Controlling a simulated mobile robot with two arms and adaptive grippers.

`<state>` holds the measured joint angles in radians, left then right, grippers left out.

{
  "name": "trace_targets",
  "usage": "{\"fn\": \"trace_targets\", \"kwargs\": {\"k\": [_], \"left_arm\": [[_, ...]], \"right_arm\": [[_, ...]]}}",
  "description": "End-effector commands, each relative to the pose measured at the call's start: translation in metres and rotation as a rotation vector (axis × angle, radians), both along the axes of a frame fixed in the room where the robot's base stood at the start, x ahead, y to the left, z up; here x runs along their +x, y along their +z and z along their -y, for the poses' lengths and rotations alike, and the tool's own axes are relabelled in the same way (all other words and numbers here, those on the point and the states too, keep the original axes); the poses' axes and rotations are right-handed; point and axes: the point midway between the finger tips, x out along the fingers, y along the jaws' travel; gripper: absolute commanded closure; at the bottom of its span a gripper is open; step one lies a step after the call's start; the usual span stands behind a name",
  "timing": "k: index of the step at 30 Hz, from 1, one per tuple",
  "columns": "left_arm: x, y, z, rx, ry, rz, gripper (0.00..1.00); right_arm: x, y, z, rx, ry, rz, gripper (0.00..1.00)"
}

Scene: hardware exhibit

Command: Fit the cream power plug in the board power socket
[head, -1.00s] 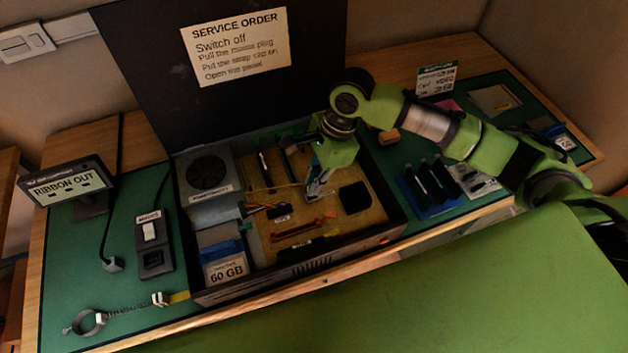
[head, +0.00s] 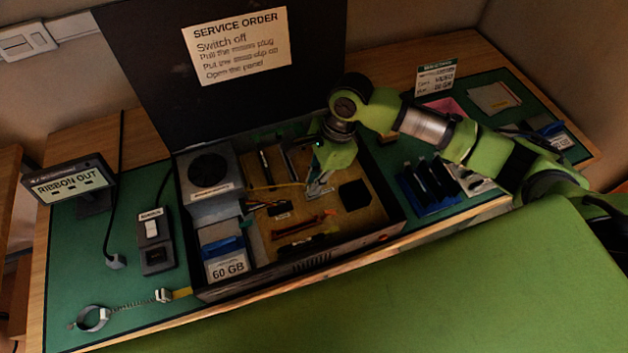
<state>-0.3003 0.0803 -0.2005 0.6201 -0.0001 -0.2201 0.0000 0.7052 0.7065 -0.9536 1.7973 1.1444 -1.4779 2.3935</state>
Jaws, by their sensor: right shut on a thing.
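My right gripper (head: 318,190) points down over the tan board (head: 335,222) inside the open computer case. It is shut, low over the board. A thin yellow lead (head: 275,186) runs from near the power supply (head: 209,176) to its fingertips, which fits the cream power plug being held there. The plug itself is hidden or too small to make out. I cannot pick out the board power socket for certain, nor tell whether the plug touches it. My left gripper is not in view.
A bundle of coloured wires (head: 258,204) lies left of the gripper, and a dark square block (head: 354,195) stands to its right. A 60 GB drive (head: 226,267) sits front left in the case. Blue-based card holders (head: 428,187) stand outside, right. The raised dark panel (head: 150,90) closes off the back.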

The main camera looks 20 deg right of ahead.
Motion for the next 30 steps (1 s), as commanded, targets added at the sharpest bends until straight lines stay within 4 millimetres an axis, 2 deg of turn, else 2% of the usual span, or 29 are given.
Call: {"fn": "trace_targets", "kwargs": {"k": [30], "left_arm": [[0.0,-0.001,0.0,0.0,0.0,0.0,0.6]], "right_arm": [[0.0,-0.015,0.0,0.0,-0.001,-0.001,0.99]]}}
